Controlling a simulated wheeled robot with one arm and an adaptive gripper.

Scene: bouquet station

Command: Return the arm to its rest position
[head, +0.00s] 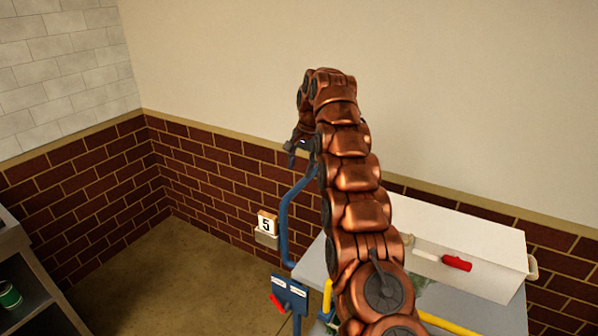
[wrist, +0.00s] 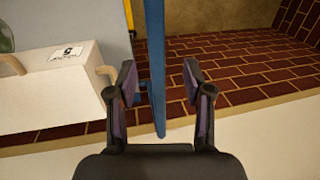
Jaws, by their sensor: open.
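My copper-coloured arm (head: 358,180) rises from the lower right of the head view and bends over at its top. My gripper (head: 293,152) hangs at the left of that bend, mostly hidden by the arm's links. In the wrist view my gripper (wrist: 160,82) shows two dark fingers spread apart with nothing held. A blue bar (wrist: 154,60) shows in the gap between the fingers. It appears to lie beyond them, though its distance is hard to tell.
A bent blue bar (head: 284,222) stands at the table's left edge. A shelf (head: 30,285) is far left. The floor (head: 170,270) between is clear.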

